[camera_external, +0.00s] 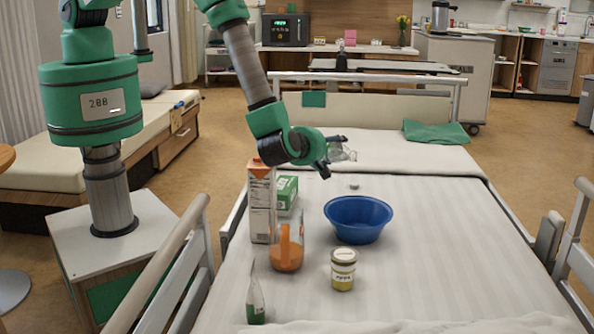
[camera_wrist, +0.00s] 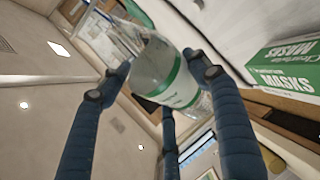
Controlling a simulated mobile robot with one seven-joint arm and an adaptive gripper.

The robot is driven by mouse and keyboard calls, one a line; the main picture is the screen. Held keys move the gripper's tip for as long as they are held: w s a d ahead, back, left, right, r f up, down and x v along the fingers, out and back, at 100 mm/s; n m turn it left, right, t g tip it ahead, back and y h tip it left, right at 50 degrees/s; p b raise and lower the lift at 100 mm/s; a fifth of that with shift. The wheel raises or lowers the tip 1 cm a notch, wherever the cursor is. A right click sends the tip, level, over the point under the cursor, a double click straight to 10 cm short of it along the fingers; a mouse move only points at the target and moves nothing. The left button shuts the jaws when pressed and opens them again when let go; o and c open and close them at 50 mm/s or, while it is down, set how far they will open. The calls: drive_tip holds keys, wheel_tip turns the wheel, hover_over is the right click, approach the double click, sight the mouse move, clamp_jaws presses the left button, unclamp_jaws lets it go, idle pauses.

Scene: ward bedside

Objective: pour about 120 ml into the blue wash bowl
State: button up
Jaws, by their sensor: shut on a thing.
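The blue wash bowl (camera_external: 357,232) stands on the bed, and its visible inside is plain blue; I cannot make out liquid in it. My gripper (camera_external: 334,155) is shut on a clear bottle (camera_external: 345,154), above and beyond the bowl's far rim in the picture. The bottle looks tipped well over, pointing right. In the wrist view, my gripper's fingers (camera_wrist: 160,85) close around the clear bottle (camera_wrist: 150,62), which has a green and white label. The liquid level and any stream are too unclear to tell.
Left of the bowl stand a tall carton (camera_external: 262,205), a green mask box (camera_external: 286,195) and an orange jug (camera_external: 287,248). A yellow-labelled jar (camera_external: 343,270) stands in front. A small pale object (camera_external: 354,187) lies behind the bowl. The bed's right side is clear.

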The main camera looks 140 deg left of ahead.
drive_tip(key=shift+f+b, duration=0.3)
drive_tip(key=shift+b, duration=0.05)
drive_tip(key=shift+s+m, duration=0.15)
drive_tip(key=shift+m, duration=0.15)
drive_tip(key=shift+s, duration=0.3)
drive_tip(key=shift+s+f, duration=0.1)
drive_tip(key=shift+s, duration=0.1)
drive_tip(key=shift+w+f+m+g+b, duration=0.1)
drive_tip(key=shift+f+m+g+b, duration=0.3)
drive_tip(key=shift+b, duration=0.55)
idle(1.6)
